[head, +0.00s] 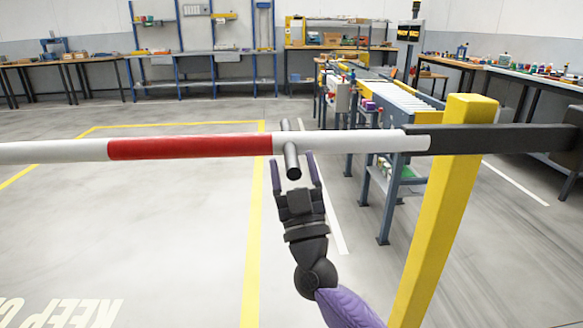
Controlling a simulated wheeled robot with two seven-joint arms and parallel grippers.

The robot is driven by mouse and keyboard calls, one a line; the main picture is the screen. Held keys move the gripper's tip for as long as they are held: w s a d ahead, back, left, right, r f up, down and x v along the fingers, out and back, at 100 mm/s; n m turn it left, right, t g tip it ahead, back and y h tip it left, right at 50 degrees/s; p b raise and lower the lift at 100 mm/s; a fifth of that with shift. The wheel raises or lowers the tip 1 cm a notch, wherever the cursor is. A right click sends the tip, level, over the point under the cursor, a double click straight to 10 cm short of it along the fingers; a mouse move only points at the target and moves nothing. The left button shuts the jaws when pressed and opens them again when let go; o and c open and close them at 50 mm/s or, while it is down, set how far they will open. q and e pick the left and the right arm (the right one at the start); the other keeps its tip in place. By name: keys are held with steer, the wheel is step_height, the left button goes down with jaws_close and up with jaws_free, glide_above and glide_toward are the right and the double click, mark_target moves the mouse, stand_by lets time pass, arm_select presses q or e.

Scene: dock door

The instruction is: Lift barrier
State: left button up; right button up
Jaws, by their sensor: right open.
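The barrier (190,147) is a long white pole with a red band. It lies level across the view, from the left edge to a dark arm on the right, beside a yellow post (446,200). A short dark handle (291,160) crosses the pole right of the red band. My right gripper (296,172) is just below the pole, fingers pointing up. Its two fingers are apart, one on each side of the handle's lower end. I cannot tell whether they touch it. My left gripper is not in view.
A conveyor line (385,95) stands behind the barrier at the right. Workbenches line the back and side walls, including a long one at the right (500,72). The floor (140,230) at the left is clear, with yellow lines painted on it.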

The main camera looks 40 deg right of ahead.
steer(key=shift+w+r, duration=0.2)
steer(key=shift+r, duration=0.05)
jaws_close()
stand_by(0.8)
stand_by(0.4)
